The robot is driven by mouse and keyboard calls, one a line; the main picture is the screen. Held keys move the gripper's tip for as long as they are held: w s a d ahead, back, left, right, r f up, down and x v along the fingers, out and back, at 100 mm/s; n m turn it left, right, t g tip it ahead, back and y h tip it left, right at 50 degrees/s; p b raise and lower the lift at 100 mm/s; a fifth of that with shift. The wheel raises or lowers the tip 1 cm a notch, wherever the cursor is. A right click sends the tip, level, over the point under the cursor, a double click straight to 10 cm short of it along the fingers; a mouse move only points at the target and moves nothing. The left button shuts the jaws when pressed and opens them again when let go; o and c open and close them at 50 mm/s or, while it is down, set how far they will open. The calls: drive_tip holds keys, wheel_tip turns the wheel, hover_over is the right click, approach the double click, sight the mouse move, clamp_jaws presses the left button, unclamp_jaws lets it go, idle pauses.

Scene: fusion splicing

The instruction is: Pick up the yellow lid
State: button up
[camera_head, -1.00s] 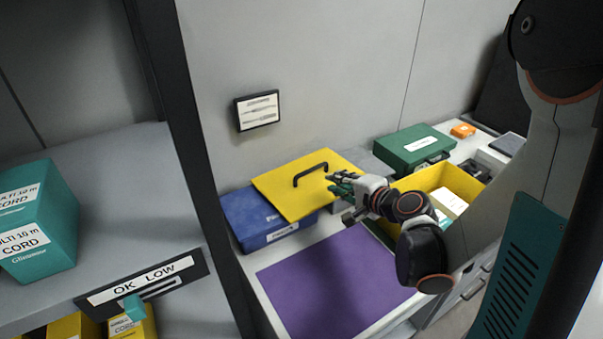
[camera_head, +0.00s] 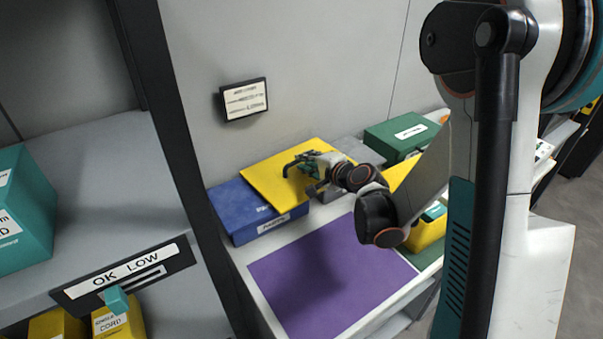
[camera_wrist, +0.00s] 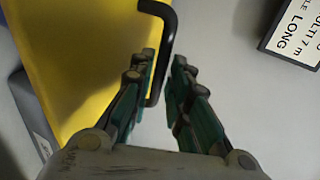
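The yellow lid (camera_head: 270,183) lies flat and partly on top of a blue case (camera_head: 240,209), with its black bar handle (camera_head: 297,160) upward. My gripper (camera_head: 298,162) is at the lid's handle in the head view. In the wrist view, the lid (camera_wrist: 80,55) fills the left side, and the black handle (camera_wrist: 160,60) reaches between the fingertips. My gripper (camera_wrist: 164,62) is open there, with a gap between its teal fingers. The handle is nearer the left finger; I cannot tell whether they touch.
A yellow bin (camera_head: 427,232) and a green case (camera_head: 392,135) stand to the right, partly behind my arm. A purple mat (camera_head: 330,275) lies clear in front. A dark shelf post (camera_head: 190,170) rises at left. A wall sign (camera_head: 244,100) hangs behind.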

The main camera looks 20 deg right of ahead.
drive_tip(key=b+x, duration=0.1)
drive_tip(key=x, duration=0.2)
drive_tip(key=shift+w+a+f, duration=0.1)
drive_tip(key=shift+f, duration=0.05)
clamp_jaws()
